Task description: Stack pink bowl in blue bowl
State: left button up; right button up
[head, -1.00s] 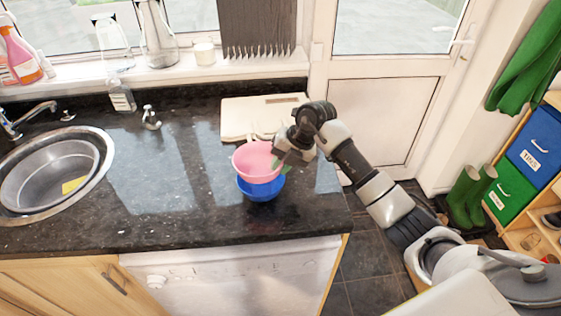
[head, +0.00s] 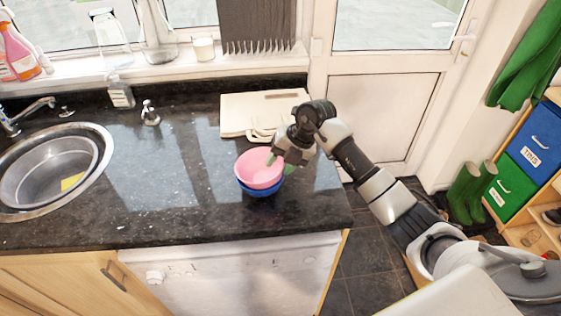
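The pink bowl (head: 258,169) sits in the mouth of the blue bowl (head: 261,191) on the dark granite counter, with its rim above the blue one. Only the blue bowl's front and lower side show beneath it. My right gripper (head: 280,163) is at the right rim of the pink bowl, with greenish fingertips beside the rim. The fingers are small and partly hidden, so I cannot tell whether they still pinch the rim. My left gripper is not in view.
A pale chopping board (head: 258,113) lies behind the bowls. A steel sink (head: 104,163) with a tap is at the left. The counter between sink and bowls is clear. The counter's right edge (head: 346,207) is close to the bowls.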

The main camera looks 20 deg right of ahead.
jog(key=shift+r, duration=0.3)
jog(key=b+v, duration=0.1)
jog(key=v, duration=1.1)
jog(key=shift+r+b, duration=0.35)
